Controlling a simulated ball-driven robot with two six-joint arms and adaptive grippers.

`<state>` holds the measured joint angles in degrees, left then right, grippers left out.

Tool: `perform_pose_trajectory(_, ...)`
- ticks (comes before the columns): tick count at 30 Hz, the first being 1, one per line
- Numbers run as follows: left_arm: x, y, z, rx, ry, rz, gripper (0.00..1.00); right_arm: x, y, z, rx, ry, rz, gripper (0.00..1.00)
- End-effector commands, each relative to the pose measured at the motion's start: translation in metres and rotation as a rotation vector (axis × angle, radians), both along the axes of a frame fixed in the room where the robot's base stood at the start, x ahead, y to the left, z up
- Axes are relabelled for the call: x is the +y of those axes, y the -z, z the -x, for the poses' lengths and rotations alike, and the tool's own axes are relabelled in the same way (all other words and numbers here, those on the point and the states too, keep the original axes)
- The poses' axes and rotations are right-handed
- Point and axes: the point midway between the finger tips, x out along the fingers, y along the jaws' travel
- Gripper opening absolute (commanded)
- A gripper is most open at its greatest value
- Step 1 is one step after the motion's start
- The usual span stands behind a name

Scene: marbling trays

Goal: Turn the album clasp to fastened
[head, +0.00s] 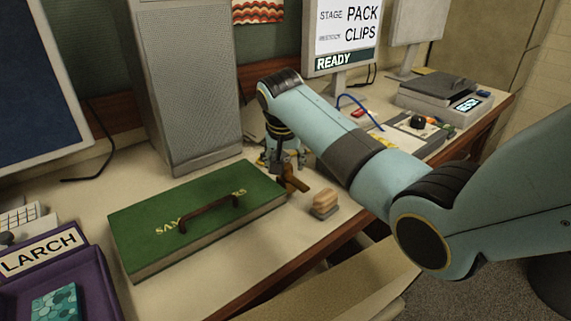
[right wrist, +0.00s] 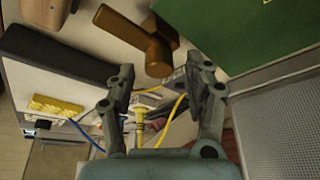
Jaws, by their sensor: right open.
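The green album (head: 195,215) lies shut on the bench with a dark handle on top; its corner also shows in the right wrist view (right wrist: 245,35). A brown clasp (head: 292,181) is at its far right edge. In the right wrist view the clasp (right wrist: 140,38) is a block with a bar pointing up-left, away from the green cover. Whether it is fastened I cannot tell. My right gripper (right wrist: 160,82) is open and empty, its fingers just short of the clasp. In the head view my right gripper (head: 284,152) hangs behind the clasp, partly hidden by it. My left gripper is out of view.
A wooden-topped block (head: 324,203) stands right of the album near the front edge. A grey perforated tower (head: 185,85) stands behind the album. A purple tray (head: 95,270) is at lower left. A screen (head: 347,30) reads READY. A drawer (head: 340,275) hangs open below.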

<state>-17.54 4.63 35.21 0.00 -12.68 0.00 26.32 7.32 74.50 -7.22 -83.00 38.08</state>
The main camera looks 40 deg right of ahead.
Motion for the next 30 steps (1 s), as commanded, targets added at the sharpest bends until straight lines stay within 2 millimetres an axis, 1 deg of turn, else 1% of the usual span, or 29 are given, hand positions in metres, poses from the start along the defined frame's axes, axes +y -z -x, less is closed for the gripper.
perform_pose_trajectory(1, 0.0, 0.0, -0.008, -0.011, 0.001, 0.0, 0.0, -0.001, 0.005, -0.001, 0.001, 0.0, 0.0, 0.53)
perform_pose_trajectory(3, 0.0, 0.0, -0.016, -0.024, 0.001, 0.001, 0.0, -0.002, 0.008, -0.003, 0.0, 0.0, 0.0, 0.53)
perform_pose_trajectory(5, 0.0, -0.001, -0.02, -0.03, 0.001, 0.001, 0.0, -0.003, 0.01, -0.003, 0.0, 0.0, 0.0, 0.53)
perform_pose_trajectory(8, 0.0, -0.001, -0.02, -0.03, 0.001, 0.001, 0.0, -0.003, 0.01, -0.003, -0.001, 0.0, 0.0, 0.53)
perform_pose_trajectory(12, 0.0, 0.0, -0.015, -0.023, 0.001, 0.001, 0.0, -0.003, 0.01, -0.003, -0.001, 0.0, 0.0, 0.53)
perform_pose_trajectory(18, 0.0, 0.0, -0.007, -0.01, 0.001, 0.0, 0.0, -0.003, 0.01, -0.003, -0.001, 0.0, -0.001, 0.26)
perform_pose_trajectory(24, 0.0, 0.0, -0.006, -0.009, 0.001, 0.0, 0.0, -0.003, 0.01, -0.003, -0.001, 0.0, -0.001, 0.0)
perform_pose_trajectory(30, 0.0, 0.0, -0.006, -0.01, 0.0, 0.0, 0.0, -0.003, 0.01, -0.003, 0.0, 0.0, 0.0, 0.0)
